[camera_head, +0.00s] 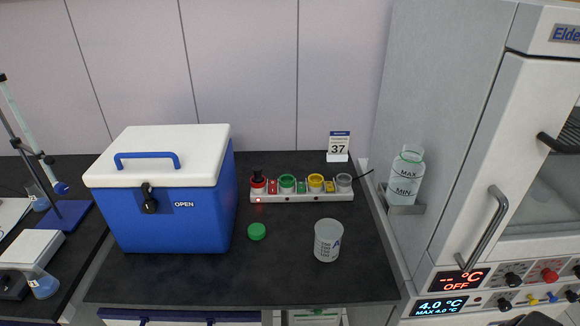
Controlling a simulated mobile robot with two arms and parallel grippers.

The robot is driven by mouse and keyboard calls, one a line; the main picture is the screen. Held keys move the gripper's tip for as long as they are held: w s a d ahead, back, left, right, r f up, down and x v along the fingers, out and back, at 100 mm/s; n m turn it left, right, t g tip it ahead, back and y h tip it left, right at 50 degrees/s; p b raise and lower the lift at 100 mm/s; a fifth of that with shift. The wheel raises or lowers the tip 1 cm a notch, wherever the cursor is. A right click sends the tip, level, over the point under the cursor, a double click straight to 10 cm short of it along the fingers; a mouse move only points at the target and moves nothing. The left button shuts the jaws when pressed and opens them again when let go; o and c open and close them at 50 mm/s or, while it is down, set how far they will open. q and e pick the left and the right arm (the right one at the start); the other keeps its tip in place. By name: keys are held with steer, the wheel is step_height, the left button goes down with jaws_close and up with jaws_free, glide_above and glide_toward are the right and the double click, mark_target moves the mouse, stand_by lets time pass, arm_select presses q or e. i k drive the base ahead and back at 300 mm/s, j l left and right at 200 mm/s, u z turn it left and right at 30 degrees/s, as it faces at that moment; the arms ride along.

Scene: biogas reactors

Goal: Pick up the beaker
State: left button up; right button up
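Neither of my grippers can be made out in the head view.
A green cap (257,231) lies left of the beaker. Behind it is a white rack (300,196) with coloured caps. A blue cool box (180,220) with a white lid stands left. A bottle (405,178) sits in a holder on the cabinet (452,130) at right.

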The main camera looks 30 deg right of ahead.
mark_target(329, 233)
steer(key=z, duration=1.2)
